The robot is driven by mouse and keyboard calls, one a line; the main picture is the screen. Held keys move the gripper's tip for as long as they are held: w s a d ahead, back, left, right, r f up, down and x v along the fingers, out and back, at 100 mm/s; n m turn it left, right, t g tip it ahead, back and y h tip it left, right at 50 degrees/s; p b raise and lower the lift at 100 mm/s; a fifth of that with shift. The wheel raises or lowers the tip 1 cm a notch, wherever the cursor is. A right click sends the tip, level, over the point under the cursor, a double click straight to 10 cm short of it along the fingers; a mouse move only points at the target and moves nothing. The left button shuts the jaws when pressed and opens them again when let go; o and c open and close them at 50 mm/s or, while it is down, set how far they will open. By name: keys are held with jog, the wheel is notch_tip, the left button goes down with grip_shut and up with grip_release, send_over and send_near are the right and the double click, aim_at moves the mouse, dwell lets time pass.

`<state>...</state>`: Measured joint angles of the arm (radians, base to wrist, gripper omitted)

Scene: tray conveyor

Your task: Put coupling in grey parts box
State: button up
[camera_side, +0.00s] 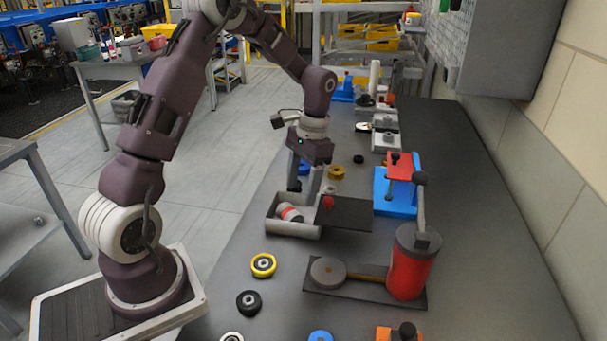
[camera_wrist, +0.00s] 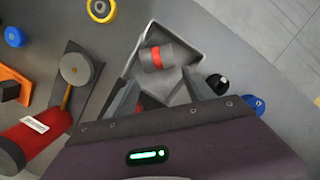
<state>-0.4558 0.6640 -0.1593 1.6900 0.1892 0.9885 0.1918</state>
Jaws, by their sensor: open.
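The coupling (camera_side: 290,212), a short grey cylinder with a red band, lies on its side inside the grey parts box (camera_side: 292,231). In the wrist view the coupling (camera_wrist: 151,60) is in the box near its left wall, and the box's rim (camera_wrist: 184,33) shows around it. My gripper (camera_side: 304,194) is above the box, pointing down, with its fingers apart. In the wrist view my gripper (camera_wrist: 160,76) has nothing between its fingertips, and the coupling shows just beyond them. Part of the box is hidden behind the fingers and the gripper body.
A dark plate with a red knob (camera_side: 328,203) adjoins the box on the right. A red cylinder fixture (camera_side: 408,272) stands in front right, and a blue-and-red stand (camera_side: 396,206) behind it. Yellow (camera_side: 263,265) and black (camera_side: 249,303) rings lie in front of the box.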

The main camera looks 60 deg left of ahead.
jog(key=s+d+r+t+y, duration=0.1)
jog(key=s+d+r+t, duration=0.2)
jog(key=r, duration=0.5)
jog(key=s+d+r, duration=0.3)
jog(key=d+r, duration=0.1)
jog(key=r, duration=0.4)
jog(key=s+d+t, duration=0.2)
jog(key=s+d, duration=0.1)
jog(key=s, duration=0.4)
jog(key=s+d+r+t+h, duration=0.1)
jog(key=s+d, duration=0.3)
jog(key=s, duration=0.4)
jog(key=shift+d+r+t, duration=0.25)
jog(key=shift+d+t, duration=0.05)
jog(key=shift+t, duration=0.6)
